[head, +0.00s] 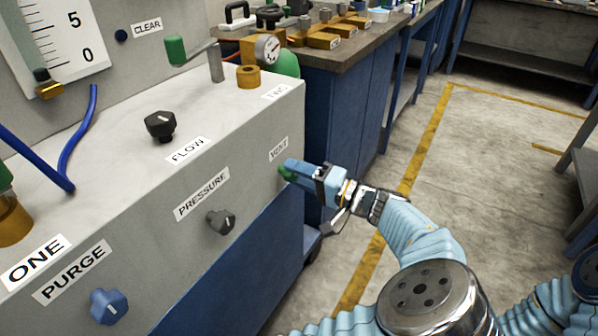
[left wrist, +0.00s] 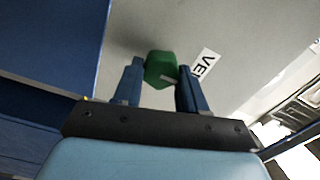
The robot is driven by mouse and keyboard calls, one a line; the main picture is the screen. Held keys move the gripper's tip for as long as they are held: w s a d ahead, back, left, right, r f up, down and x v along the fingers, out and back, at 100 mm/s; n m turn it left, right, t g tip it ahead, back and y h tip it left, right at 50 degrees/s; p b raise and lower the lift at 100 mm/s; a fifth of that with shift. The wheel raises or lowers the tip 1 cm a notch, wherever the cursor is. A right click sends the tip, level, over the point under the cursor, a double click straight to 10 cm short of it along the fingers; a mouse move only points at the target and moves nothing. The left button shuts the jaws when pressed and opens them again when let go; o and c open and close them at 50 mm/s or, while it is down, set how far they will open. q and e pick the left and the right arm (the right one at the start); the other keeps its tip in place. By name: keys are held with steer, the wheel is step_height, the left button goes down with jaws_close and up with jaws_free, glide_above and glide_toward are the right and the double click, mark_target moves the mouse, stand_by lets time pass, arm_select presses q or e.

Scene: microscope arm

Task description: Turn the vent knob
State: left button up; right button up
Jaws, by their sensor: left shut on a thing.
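The vent knob is green and sits on the front face of the grey panel, just below the label VENT (head: 279,149). In the head view the vent knob (head: 286,173) is partly covered by my left gripper (head: 289,170). In the left wrist view the green knob (left wrist: 160,68) is between the two blue fingers of my left gripper (left wrist: 159,78), which is shut on it. A white mark shows on the knob's face. My right gripper is not in view.
The panel also carries a black pressure knob (head: 221,221), a blue purge knob (head: 108,306) and a black flow knob (head: 160,125) on top. A blue workbench (head: 345,105) stands behind. The floor (head: 480,170) to the right is clear.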

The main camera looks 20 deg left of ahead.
arm_select(q)
steer(key=o, duration=1.1)
steer(key=shift+c, duration=0.2)
steer(key=s+d+b, duration=0.1)
steer(key=s+d, duration=0.1)
steer(key=d, duration=1.1)
steer(key=shift+d, duration=0.35)
steer(key=shift+d, duration=0.1)
